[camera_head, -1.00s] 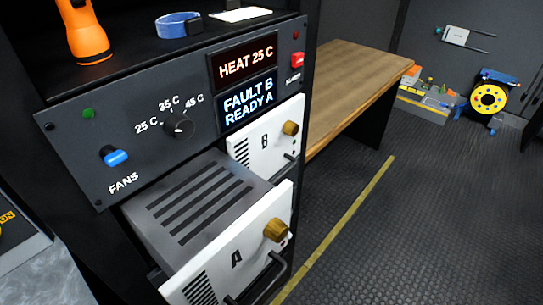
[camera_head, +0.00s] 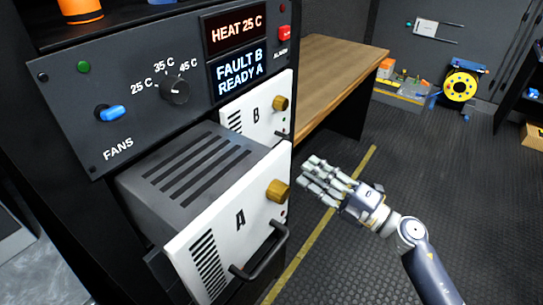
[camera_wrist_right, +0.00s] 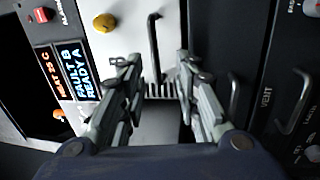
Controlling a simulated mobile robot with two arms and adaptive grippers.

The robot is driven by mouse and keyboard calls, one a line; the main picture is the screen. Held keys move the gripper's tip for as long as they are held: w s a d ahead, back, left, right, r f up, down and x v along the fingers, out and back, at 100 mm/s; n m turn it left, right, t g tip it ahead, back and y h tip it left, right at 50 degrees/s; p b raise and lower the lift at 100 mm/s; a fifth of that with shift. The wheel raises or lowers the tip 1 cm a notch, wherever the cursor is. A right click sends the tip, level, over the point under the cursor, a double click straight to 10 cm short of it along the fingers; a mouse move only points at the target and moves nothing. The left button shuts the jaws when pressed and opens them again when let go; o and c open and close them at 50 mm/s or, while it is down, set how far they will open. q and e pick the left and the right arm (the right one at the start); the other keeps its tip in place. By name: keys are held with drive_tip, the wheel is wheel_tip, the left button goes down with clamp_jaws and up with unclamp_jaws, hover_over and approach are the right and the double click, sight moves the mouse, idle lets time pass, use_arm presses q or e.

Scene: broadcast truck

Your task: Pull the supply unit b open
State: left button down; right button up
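Supply unit B (camera_head: 262,123) is a white-fronted unit set in the dark rack, flush and closed. It has a brass knob (camera_head: 280,103) and a black handle, partly hidden behind unit A in the head view. The wrist view shows B's white front (camera_wrist_right: 130,35) and its long black handle (camera_wrist_right: 154,48) ahead of my fingers. My right gripper (camera_head: 312,180) is open and empty, in front of the rack to the right of unit A and apart from B. My left gripper is not in view.
Supply unit A (camera_head: 215,235) stands pulled out to the left of B, its handle (camera_head: 262,255) jutting forward. A display (camera_head: 239,76) above reads FAULT B, READY A. A wooden bench (camera_head: 330,75) stands beyond the rack. The floor (camera_head: 440,150) to the right is clear.

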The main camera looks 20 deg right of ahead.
drive_tip(key=shift+n+y, duration=0.3)
drive_tip(key=shift+n, duration=0.1)
drive_tip(key=p+x, duration=0.1)
drive_tip(key=x, duration=0.6)
drive_tip(key=p+x, duration=0.1)
drive_tip(key=x, duration=0.3)
drive_tip(key=shift+s+a+r+p, duration=0.2)
drive_tip(key=shift+a+r+p, duration=0.05)
drive_tip(key=shift+p, duration=0.1)
drive_tip(key=shift+c, duration=0.2)
clamp_jaws()
